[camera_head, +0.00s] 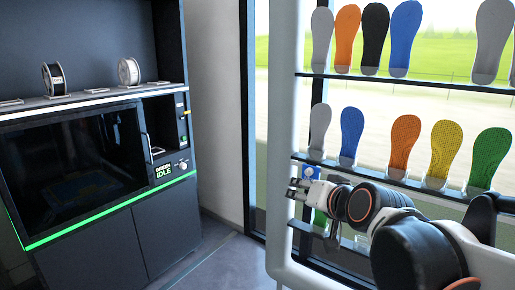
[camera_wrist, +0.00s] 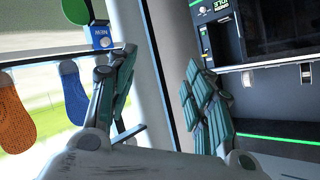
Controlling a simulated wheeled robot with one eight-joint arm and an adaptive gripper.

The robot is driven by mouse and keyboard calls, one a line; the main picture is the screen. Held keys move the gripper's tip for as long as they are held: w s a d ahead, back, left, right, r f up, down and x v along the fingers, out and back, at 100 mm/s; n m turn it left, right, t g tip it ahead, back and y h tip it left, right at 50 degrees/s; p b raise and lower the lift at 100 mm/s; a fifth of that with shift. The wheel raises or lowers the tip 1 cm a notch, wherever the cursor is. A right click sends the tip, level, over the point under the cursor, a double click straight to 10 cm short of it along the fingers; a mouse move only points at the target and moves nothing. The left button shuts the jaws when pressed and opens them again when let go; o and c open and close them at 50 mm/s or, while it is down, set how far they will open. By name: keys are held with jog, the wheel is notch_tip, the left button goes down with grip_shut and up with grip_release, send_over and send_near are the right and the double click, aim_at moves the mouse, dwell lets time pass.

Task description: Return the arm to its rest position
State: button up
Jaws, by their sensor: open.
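My arm (camera_head: 405,235) reaches in from the lower right in the head view, in front of the insole rack. My gripper (camera_head: 297,188) is at its left end, beside the rack's left post. In the wrist view my gripper (camera_wrist: 160,100) has its two fingers wide apart with nothing between them.
The rack's shelf (camera_head: 400,82) holds several coloured insoles, with more on the shelf below, close to my arm. A black machine (camera_head: 75,165) with a green light strip stands at left. The floor (camera_head: 220,255) between them is clear.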

jog(key=s+d+f+n+g+h, duration=0.1)
jog(key=s+d+f+g, duration=0.1)
jog(key=s, duration=0.4)
jog(key=s+d+f+g+h, duration=0.1)
jog(key=s+d+f, duration=0.2)
jog(key=s+f, duration=0.3)
jog(key=s+d+f+n+g+h, duration=0.1)
jog(key=s+d+f+g, duration=0.1)
jog(key=s+f, duration=0.3)
jog(key=s+d, duration=0.1)
jog(key=s, duration=0.2)
jog(key=shift+s+d+n+g, duration=0.15)
jog(key=shift+d+n+g, duration=0.15)
